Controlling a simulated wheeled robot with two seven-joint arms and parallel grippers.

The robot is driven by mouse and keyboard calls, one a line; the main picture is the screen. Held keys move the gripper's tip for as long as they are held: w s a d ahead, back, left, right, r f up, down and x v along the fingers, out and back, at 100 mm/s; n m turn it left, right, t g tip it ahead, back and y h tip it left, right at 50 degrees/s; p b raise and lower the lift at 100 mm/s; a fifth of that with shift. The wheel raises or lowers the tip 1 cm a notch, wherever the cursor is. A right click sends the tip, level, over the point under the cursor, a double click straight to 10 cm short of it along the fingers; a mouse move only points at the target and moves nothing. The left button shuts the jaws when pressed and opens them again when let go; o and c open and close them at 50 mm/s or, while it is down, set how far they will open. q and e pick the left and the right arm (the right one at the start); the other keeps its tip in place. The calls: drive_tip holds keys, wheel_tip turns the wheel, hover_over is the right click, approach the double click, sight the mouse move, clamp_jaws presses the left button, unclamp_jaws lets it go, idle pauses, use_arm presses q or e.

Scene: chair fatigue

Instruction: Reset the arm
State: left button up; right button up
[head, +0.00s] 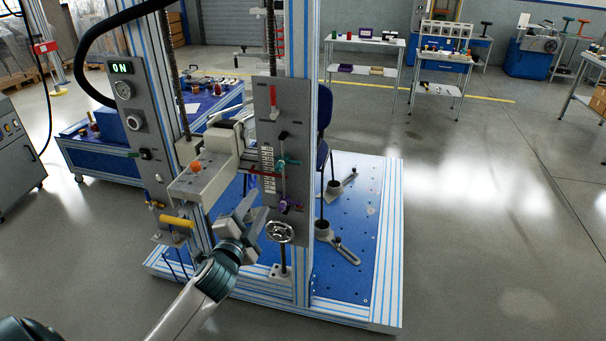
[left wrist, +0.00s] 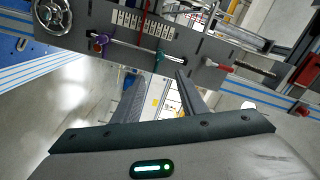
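A chair test machine stands in the middle of the head view. Its grey upright plate (head: 268,150) carries a red lever (head: 274,100), a teal clamp (head: 283,162), a purple knob (head: 286,205) and a handwheel (head: 280,232). A pale machine arm block (head: 204,181) with an orange knob (head: 197,166) juts out left of the plate. My left gripper (head: 254,209) is in front of the plate's lower part. In the left wrist view its fingers (left wrist: 157,78) are apart and empty, with the teal clamp (left wrist: 160,54) and purple knob (left wrist: 101,40) beyond them. My right gripper is not visible.
A control panel (head: 137,115) reading "ON" stands left of the plate. The blue perforated base (head: 345,225) bears a chair, partly hidden by the column. A blue workbench (head: 100,160) is behind at left. Open floor (head: 470,230) lies to the right.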

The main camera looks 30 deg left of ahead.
use_arm(q)
drive_tip(key=s+d+f+n+g+h, duration=0.1)
drive_tip(key=s+f+g, duration=0.2)
drive_tip(key=f, duration=1.3)
drive_tip(key=s+d+f+n+g, duration=0.1)
drive_tip(key=s+f+n+g, duration=0.15)
drive_tip(key=f, duration=1.35)
drive_tip(key=s+d+f+g+h, duration=0.1)
drive_tip(key=s+d+f+g, duration=0.1)
drive_tip(key=s+f, duration=0.35)
drive_tip(key=s+d+f+g, duration=0.1)
drive_tip(key=s+f, duration=0.2)
drive_tip(key=f, duration=0.5)
drive_tip(key=s+d+f+n+g+h, duration=0.1)
drive_tip(key=s+d+f+g, duration=0.15)
drive_tip(key=s+f, duration=0.5)
drive_tip(key=s+d+f+n+g, duration=0.1)
drive_tip(key=s+d+f, duration=0.2)
drive_tip(key=s+f, duration=0.4)
drive_tip(key=s+d+f+n+g, duration=0.1)
drive_tip(key=s+d+f+g, duration=0.1)
drive_tip(key=s, duration=1)
drive_tip(key=s+d+f+n+g+h, duration=0.1)
drive_tip(key=s+d+f, duration=0.4)
drive_tip(key=s, duration=0.8)
drive_tip(key=shift+s+d+f+g, duration=0.3)
drive_tip(key=shift+f+g, duration=0.3)
drive_tip(key=shift+g, duration=0.2)
drive_tip(key=shift+c, duration=0.6)
